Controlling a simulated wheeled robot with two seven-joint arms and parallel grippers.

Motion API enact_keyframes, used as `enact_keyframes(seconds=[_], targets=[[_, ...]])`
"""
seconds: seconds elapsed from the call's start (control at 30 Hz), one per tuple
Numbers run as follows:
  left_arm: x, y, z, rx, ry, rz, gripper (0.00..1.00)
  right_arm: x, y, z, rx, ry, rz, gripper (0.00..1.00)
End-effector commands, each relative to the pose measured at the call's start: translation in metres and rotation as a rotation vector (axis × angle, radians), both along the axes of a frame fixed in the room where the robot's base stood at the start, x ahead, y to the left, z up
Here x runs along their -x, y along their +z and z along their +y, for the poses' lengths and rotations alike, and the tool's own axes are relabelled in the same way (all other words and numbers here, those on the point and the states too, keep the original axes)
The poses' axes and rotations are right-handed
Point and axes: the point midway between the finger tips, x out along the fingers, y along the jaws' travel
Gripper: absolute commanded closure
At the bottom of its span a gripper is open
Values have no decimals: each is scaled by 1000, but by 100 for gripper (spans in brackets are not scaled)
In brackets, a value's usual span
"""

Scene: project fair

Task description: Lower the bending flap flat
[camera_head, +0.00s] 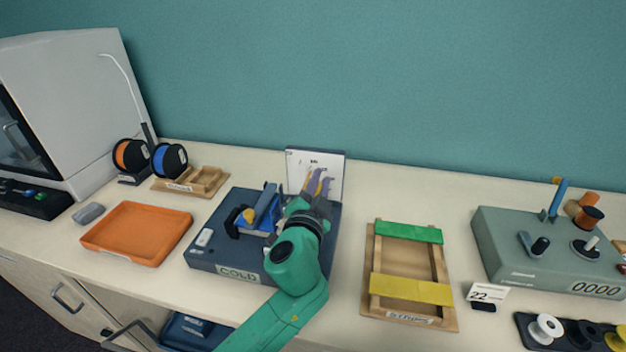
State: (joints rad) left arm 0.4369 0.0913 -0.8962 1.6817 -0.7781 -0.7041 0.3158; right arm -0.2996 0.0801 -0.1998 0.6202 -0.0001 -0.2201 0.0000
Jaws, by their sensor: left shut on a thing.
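The dark blue bending machine (215,257), with a "COLD" label on its front, stands mid-table. An upright blue plate (264,206) and an orange-tipped part (245,216) show on its top, left of my wrist. My left gripper (318,186) is over the machine's right half, at the end of the green arm. It is shut on a part there, which appears to be the bending flap. My wrist and fingers hide most of that part, so its exact angle cannot be told. My right gripper is not in view.
A white card (333,162) stands behind the machine, close to my fingers. An orange tray (133,252) lies left. A wooden strips frame (376,303) with green and yellow strips lies right. A grey-green device (482,229) stands far right.

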Motion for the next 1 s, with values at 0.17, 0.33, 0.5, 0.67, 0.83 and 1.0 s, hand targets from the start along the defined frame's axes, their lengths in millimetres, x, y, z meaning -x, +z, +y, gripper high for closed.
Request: enact_keyframes(seconds=[0.17, 0.33, 0.5, 0.67, 0.83, 1.0], targets=[[1, -2, -2, -18, -1, -5, 100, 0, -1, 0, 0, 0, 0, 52], [1, -2, -2, -19, -1, -6, 100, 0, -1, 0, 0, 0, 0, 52], [1, -2, -2, -18, -1, -5, 68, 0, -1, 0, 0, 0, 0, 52], [1, -2, -2, -17, -1, -5, 52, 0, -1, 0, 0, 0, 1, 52], [1, -2, -2, -17, 0, -6, 52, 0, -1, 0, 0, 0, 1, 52], [10, -3, 1, -16, 0, -5, 52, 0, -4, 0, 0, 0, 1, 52]])
